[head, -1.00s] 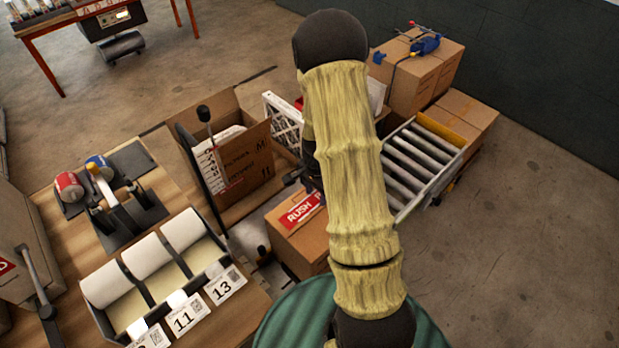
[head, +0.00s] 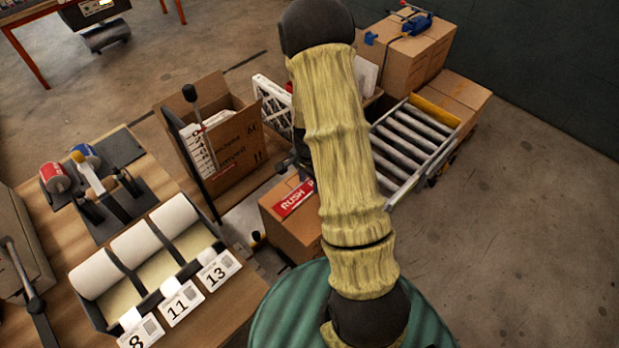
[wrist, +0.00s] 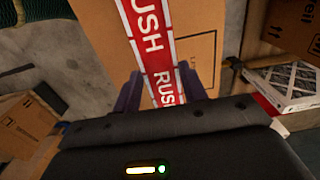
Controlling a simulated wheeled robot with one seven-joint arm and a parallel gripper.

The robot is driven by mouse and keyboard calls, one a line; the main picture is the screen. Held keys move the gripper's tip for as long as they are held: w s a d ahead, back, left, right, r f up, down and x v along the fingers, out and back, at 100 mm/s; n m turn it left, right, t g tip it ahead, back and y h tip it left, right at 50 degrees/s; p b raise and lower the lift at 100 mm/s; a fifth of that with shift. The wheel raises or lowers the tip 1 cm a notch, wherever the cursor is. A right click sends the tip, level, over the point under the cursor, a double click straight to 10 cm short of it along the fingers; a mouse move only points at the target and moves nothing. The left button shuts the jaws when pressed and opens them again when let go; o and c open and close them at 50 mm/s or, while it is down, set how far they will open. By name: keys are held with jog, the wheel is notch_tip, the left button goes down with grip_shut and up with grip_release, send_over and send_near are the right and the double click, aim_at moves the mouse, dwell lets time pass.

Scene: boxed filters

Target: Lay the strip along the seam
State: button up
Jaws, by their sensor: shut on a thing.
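The red strip (wrist: 150,45) with white RUSH lettering runs up from between my fingers in the wrist view, over a brown cardboard box (wrist: 195,20). Part of the strip (head: 293,198) also shows in the head view against the box (head: 290,228) below my forearm. My gripper (wrist: 160,90) is shut on the strip, one dark finger on each side of it. Whether the strip touches the cardboard, I cannot tell. The seam is not clear to me. In the head view my arm hides the fingers and part of the box.
An open carton (head: 228,150) with filters stands behind the box. A roller conveyor (head: 412,140) and stacked cartons (head: 405,55) are to the right. A workbench (head: 235,315) on the left holds label rolls (head: 150,245) and a tape dispenser (head: 105,190). The right floor is clear.

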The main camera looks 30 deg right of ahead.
aim_at(310, 186)
jog(key=shift+f+b, duration=1.5)
jog(key=shift+f, duration=0.95)
jog(key=o, duration=0.9)
jog(key=shift+c, duration=0.2)
jog(key=shift+r, duration=0.15)
jog(key=shift+s+r+p, duration=0.1)
jog(key=shift+r+p, duration=3.45)
jog(key=shift+r, duration=0.85)
